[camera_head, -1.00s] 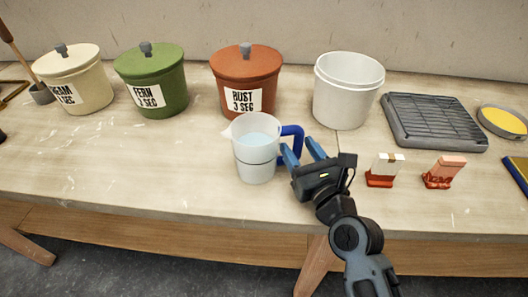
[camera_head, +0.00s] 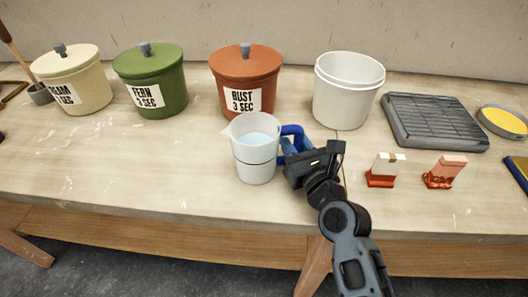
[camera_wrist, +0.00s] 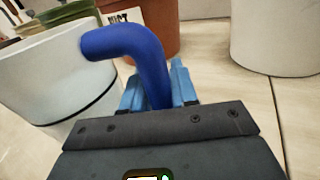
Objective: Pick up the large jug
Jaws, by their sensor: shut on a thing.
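The large jug (camera_head: 255,160) is a white, translucent jug with a pour lip at its left and a blue handle (camera_head: 293,131) at its right. It stands upright on the table in front of the rust pot. My gripper (camera_head: 290,149) is at the jug's right side, shut on the handle. In the wrist view the blue handle (camera_wrist: 150,62) comes down between the blue fingers (camera_wrist: 156,92), and the jug's white wall (camera_wrist: 45,80) is at the left. The fingertips are partly hidden by the handle.
Behind stand a cream pot (camera_head: 76,82), a green pot (camera_head: 152,82), a rust pot (camera_head: 245,80) and a white bucket (camera_head: 347,92). A grey rack (camera_head: 435,121) and two small red-based items (camera_head: 384,171) are at the right. The table left of the jug is clear.

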